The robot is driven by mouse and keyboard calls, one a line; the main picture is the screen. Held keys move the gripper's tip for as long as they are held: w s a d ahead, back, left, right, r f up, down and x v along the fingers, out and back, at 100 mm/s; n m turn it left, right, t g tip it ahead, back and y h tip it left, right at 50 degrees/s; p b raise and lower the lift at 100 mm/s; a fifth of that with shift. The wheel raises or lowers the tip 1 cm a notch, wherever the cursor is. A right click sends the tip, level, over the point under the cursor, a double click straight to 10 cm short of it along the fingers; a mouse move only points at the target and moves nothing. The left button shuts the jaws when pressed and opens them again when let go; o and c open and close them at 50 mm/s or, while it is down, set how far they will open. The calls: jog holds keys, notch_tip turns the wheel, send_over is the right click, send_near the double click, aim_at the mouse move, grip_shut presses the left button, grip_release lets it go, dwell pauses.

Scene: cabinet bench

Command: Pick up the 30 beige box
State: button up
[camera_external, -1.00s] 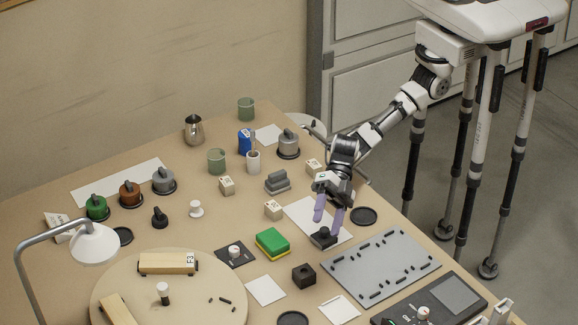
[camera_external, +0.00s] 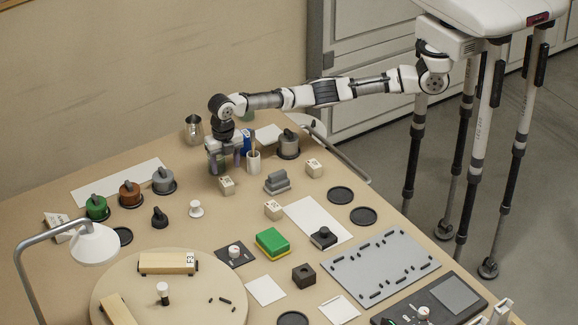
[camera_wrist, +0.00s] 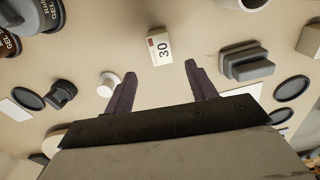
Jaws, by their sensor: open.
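The beige box marked 30 (camera_wrist: 160,48) lies in the upper middle of the wrist view, beyond the fingertips and between their lines. A beige box (camera_external: 227,186) just in front of my gripper in the external view appears to be the same one, though its number is too small to read there. My gripper (camera_external: 226,168) points down above the table at the back, close to this box. In the wrist view my gripper (camera_wrist: 160,72) has its two dark fingers wide apart with nothing between them.
Other beige boxes (camera_external: 273,210) (camera_external: 314,168) stand to the right. A grey stepped block (camera_external: 277,183), a white knob (camera_external: 196,209) and a white cup (camera_external: 254,162) are nearby. The green mug behind my gripper is mostly hidden. Bare tabletop surrounds the box.

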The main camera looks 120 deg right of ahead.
aim_at(227, 181)
notch_tip(227, 181, down, 3)
jog(key=shift+f, duration=0.1)
jog(key=shift+s+d+f+p, duration=0.15)
jog(key=shift+f+p, duration=0.4)
jog(key=shift+f, duration=0.8)
jog(key=shift+d+f+p, duration=0.2)
jog(key=shift+f+p, duration=0.35)
jog(key=shift+f, duration=0.8)
jog(key=c, duration=1.1)
